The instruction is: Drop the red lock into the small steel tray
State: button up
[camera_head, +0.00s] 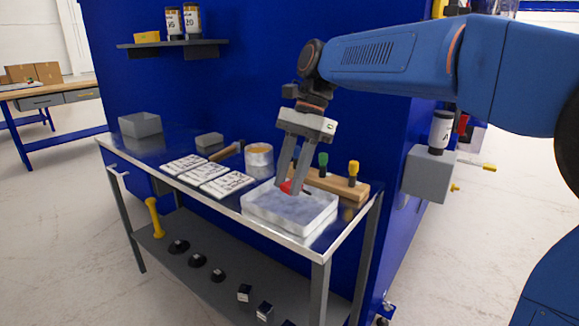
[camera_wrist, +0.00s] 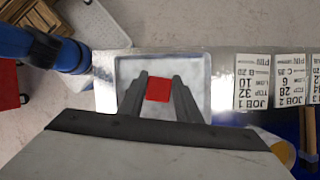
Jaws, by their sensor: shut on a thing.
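The red lock (camera_head: 287,187) is between the two fingers of my gripper (camera_head: 291,182), which is shut on it. In the wrist view the lock shows as a red block (camera_wrist: 158,90) between the fingertips (camera_wrist: 159,92). The lock is over the large pale, grey-blue-bottomed tray (camera_head: 262,216) at the bench's right end; its height above the bottom is hard to judge. A small grey metal tray (camera_head: 209,140) is near the back of the bench, left of the tin. A larger grey open box (camera_head: 140,124) is at the far left. I cannot see inside the small tray.
A wooden block (camera_head: 330,184) with green and yellow-handled tools stands behind the pale tray. A tin (camera_head: 259,157), a hammer (camera_head: 228,151) and printed job cards (camera_head: 208,175) lie between the pale tray and the small tray. A wall shelf (camera_head: 172,48) hangs above.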

jog(key=shift+f, duration=1.25)
jog(key=o, duration=1.2)
jog(key=shift+o, duration=0.2)
jog(key=v, duration=1.7)
jog(key=shift+r, duration=0.2)
